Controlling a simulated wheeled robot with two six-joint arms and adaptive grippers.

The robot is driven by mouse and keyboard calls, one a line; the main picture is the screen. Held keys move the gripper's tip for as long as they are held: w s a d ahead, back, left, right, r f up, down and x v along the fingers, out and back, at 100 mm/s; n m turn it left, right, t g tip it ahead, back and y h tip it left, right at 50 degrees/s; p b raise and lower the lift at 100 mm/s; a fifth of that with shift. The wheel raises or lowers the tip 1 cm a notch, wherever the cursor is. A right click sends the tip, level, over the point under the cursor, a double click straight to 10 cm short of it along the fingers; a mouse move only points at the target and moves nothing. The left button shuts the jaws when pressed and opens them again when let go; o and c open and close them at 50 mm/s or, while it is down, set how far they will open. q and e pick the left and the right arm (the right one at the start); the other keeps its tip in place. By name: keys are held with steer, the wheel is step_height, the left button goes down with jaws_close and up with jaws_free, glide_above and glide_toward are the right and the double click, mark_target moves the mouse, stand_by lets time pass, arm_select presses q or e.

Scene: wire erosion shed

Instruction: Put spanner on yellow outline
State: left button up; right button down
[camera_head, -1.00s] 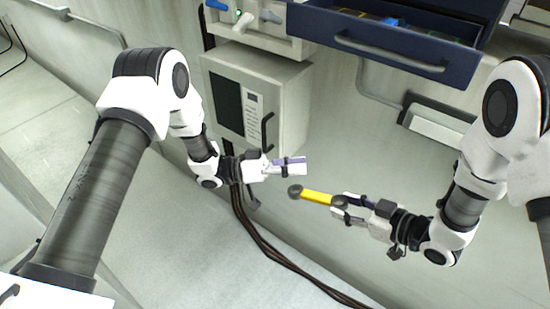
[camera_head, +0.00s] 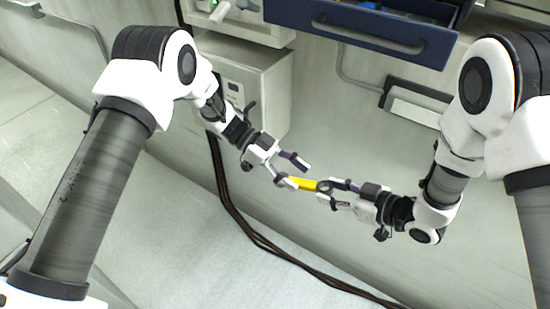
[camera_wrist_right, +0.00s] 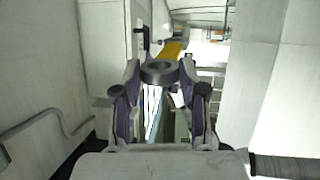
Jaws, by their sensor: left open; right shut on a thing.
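The spanner (camera_head: 304,184) has a yellow handle and dark ring ends. My right gripper (camera_head: 325,192) is shut on its right ring end and holds it in the air. In the right wrist view the near ring of the spanner (camera_wrist_right: 159,71) sits between the fingers, with the yellow handle pointing away. My left gripper (camera_head: 294,173) is open at the spanner's other end, which its lower finger partly hides. I cannot tell whether that finger touches it. No yellow outline is recognisable in these views.
An open dark blue drawer (camera_head: 368,35) juts out at the top. A pale cabinet (camera_head: 262,75) stands behind my left gripper. Dark cables (camera_head: 228,205) run down and across the floor. The floor below the grippers is otherwise clear.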

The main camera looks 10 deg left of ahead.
arm_select(q)
steer(key=shift+x, duration=0.8)
steer(key=shift+c, duration=0.3)
jaws_close()
arm_select(e)
steer(key=c, duration=0.6)
jaws_free()
steer(key=shift+o, duration=0.2)
